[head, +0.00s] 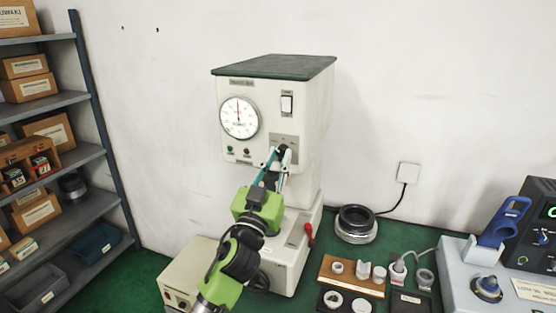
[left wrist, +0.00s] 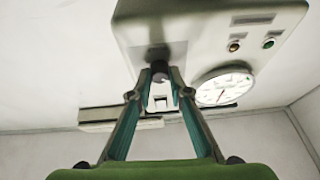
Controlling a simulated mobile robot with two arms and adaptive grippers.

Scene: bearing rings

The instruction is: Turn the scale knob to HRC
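A cream hardness tester (head: 300,120) with a dark green top stands against the wall. Its dark scale knob (head: 282,149) is low on the front panel, right of the round dial (head: 239,118). My left gripper (head: 278,156) reaches up to the knob, with one finger on each side. In the left wrist view the knob (left wrist: 160,72) shows between the fingertips (left wrist: 160,80), with a narrow gap on each side. The gripper looks open around it. The knob's pointer and scale marks are too small or hidden to read. My right gripper is not in view.
A red-handled lever (head: 309,234) sticks out right of the tester's base. Dark and metal rings (head: 356,222) and a wooden holder (head: 341,283) with small parts stand to the right. A blue-handled device (head: 504,222) is at far right; shelves (head: 75,101) are at left.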

